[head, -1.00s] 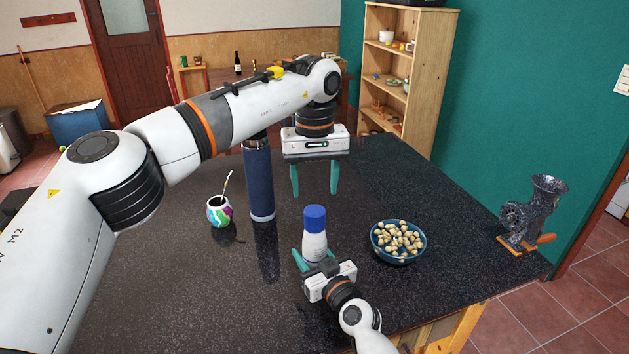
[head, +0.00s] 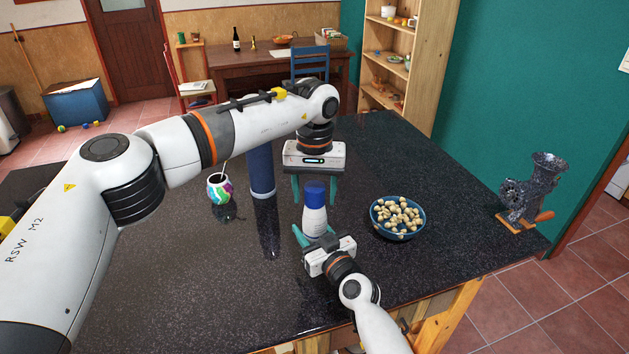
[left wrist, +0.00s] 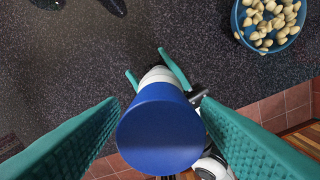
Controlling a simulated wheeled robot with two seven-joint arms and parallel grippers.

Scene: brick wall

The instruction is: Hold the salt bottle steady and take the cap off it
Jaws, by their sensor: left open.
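The salt bottle (head: 315,226) is white with a blue cap (head: 314,195) and is upright over the dark worktop. My right gripper (head: 316,236) is shut on its lower body, one teal finger on each side. My left gripper (head: 316,199) is above the bottle, pointing down and open, with its fingers to either side of the cap. In the left wrist view the round blue cap (left wrist: 161,138) lies between the wide-open teal fingers, with a gap beside each. The white body (left wrist: 157,75) shows partly beyond it, between my right gripper's fingertips.
A blue bowl of nuts (head: 397,236) stands right of the bottle. A tall dark-blue flask (head: 261,172) and a colourful mate cup (head: 219,188) stand to the left. A metal grinder (head: 535,190) is at the far right edge. The worktop (head: 200,290) at front left is clear.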

